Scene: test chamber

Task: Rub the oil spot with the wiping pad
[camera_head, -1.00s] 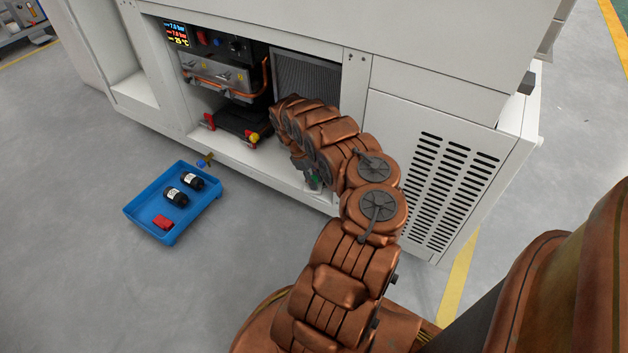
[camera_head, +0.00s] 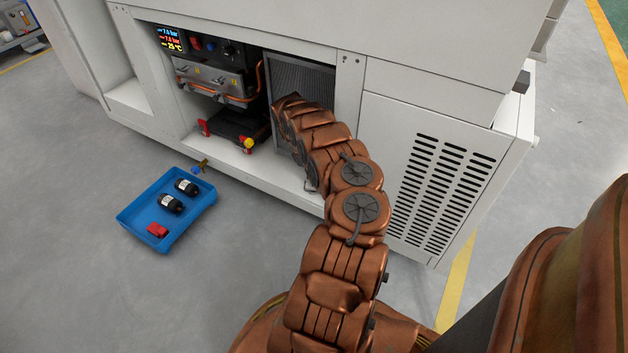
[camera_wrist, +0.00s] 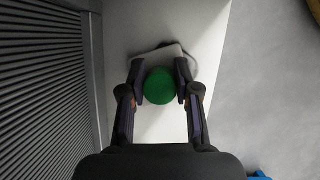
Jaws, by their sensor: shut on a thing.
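In the wrist view my gripper (camera_wrist: 158,68) is shut on the round green knob (camera_wrist: 159,87) of the wiping pad. The pale, flat pad (camera_wrist: 157,56) shows just beyond the knob, over the white cabinet floor. Whether its underside touches the floor is hard to tell. A dark curved patch (camera_wrist: 191,62) shows along the pad's far and right edges; I cannot tell whether it is the oil spot or a shadow. In the head view my arm hides the gripper and the pad.
A ribbed grille (camera_wrist: 45,90) stands close on the left in the wrist view. The white cabinet (camera_head: 430,85) surrounds the opening, with a valve unit (camera_head: 215,80) inside. A blue tray (camera_head: 133,216) holds two black cylinders and a red block on the floor.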

